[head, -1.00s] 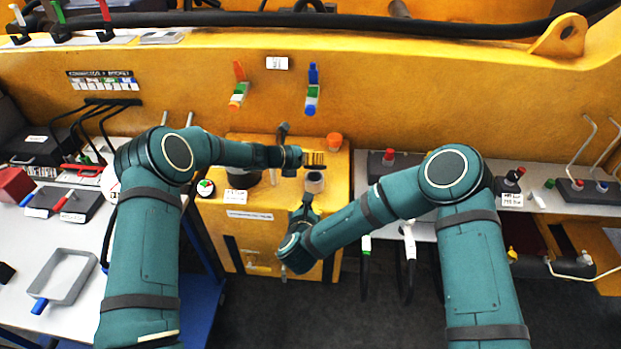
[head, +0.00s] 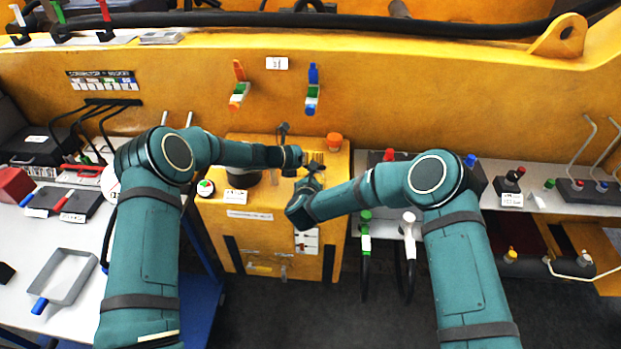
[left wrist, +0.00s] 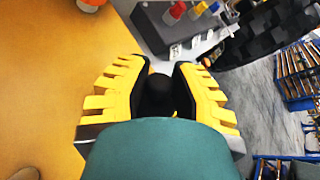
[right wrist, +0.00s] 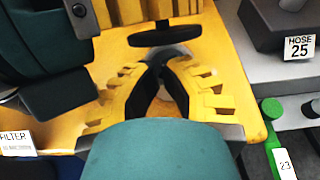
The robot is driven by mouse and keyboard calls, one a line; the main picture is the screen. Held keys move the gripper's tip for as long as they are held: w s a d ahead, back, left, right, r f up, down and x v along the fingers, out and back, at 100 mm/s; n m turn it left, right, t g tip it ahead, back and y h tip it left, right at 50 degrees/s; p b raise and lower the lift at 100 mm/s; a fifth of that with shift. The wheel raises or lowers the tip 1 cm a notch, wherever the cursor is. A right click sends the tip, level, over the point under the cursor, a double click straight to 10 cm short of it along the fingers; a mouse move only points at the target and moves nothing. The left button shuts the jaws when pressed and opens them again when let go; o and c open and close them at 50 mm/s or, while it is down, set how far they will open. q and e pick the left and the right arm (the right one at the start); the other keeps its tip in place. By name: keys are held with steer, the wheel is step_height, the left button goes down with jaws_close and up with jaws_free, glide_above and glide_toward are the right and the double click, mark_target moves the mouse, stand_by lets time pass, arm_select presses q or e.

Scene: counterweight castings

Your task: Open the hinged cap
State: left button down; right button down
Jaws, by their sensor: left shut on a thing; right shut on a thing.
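The yellow housing (head: 250,232) stands in the middle of the head view. My left gripper (head: 313,158) is shut above its top, on a black part (left wrist: 158,95) with a rounded end. In the right wrist view a flat black piece (right wrist: 163,37) on a stem shows below the left fingers; I cannot tell if it is the hinged cap. My right gripper (right wrist: 162,72) is at the grey-and-white neck (right wrist: 176,97) just below, its fingers closed around it. The arms hide most of the neck and any hinge in the head view.
An orange cap (head: 334,140) and a dark upright post (head: 283,130) stand near both grippers. A black round part (head: 243,177) sits left. Green (head: 365,222) and white (head: 408,222) hose ends hang right of the housing.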

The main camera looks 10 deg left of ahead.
steer(key=shift+w+r, duration=0.2)
steer(key=shift+r, duration=0.05)
arm_select(q)
steer(key=shift+f, duration=0.1)
arm_select(e)
steer(key=shift+w+r, duration=0.4)
steer(key=shift+r, duration=0.3)
arm_select(q)
steer(key=c, duration=0.7)
jaws_free()
steer(key=shift+c, duration=0.2)
arm_select(e)
steer(key=shift+s, duration=0.1)
steer(key=shift+f, duration=0.1)
